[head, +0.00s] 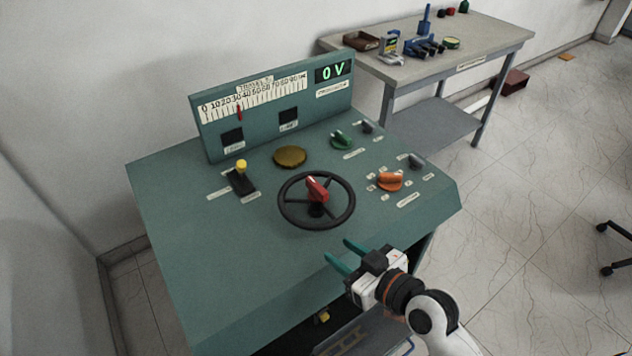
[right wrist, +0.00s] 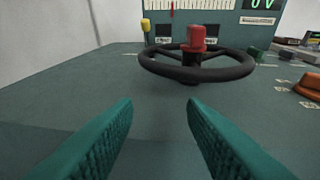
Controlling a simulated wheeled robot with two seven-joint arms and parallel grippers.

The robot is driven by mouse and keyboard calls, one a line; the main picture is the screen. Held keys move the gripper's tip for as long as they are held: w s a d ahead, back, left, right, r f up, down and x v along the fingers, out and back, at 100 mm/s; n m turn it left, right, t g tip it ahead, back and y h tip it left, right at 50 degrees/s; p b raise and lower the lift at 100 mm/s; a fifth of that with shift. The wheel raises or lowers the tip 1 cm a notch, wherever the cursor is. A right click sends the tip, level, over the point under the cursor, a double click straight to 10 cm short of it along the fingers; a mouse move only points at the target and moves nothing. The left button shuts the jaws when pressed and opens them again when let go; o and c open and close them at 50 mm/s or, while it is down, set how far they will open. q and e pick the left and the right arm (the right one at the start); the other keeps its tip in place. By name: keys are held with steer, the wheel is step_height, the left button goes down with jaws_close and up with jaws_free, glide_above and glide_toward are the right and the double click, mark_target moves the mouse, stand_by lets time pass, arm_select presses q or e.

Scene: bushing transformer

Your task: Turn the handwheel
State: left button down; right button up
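The handwheel (head: 317,228) is a black ring with spokes and a red knob (head: 317,189) on top, set on the sloping green console. In the right wrist view the handwheel (right wrist: 158,68) lies straight ahead, with its red knob (right wrist: 196,38) upright at the hub. My right gripper (head: 339,255) is just in front of the wheel's near rim, apart from it. Its two green fingers (right wrist: 160,115) are spread with nothing between them, pointing toward the wheel. My left gripper is not in view.
The console (head: 180,250) also carries a yellow-topped lever (head: 241,166), a brass disc (head: 290,157), a green knob (head: 341,140) and an orange knob (head: 390,180). Its display (head: 334,71) reads 0 V. A grey table (head: 500,38) with tools stands behind right.

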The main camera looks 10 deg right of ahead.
mark_target(317, 184)
steer(key=w+r+t, duration=0.1)
steer(key=w+d+r+t, duration=0.1)
steer(key=w+r+t, duration=0.1)
steer(key=r, duration=0.1)
steer(key=shift+w+d+m, duration=0.15)
steer(key=shift+d+m, duration=0.25)
steer(key=shift+w+d+r+t, duration=0.2)
steer(key=shift+w+r+t, duration=0.1)
steer(key=shift+w+t, duration=0.15)
steer(key=p+x, duration=0.2)
steer(key=x, duration=0.8)
steer(key=shift+p+x, duration=0.3)
steer(key=shift+x, duration=0.55)
steer(key=shift+f, duration=0.1)
jaws_close()
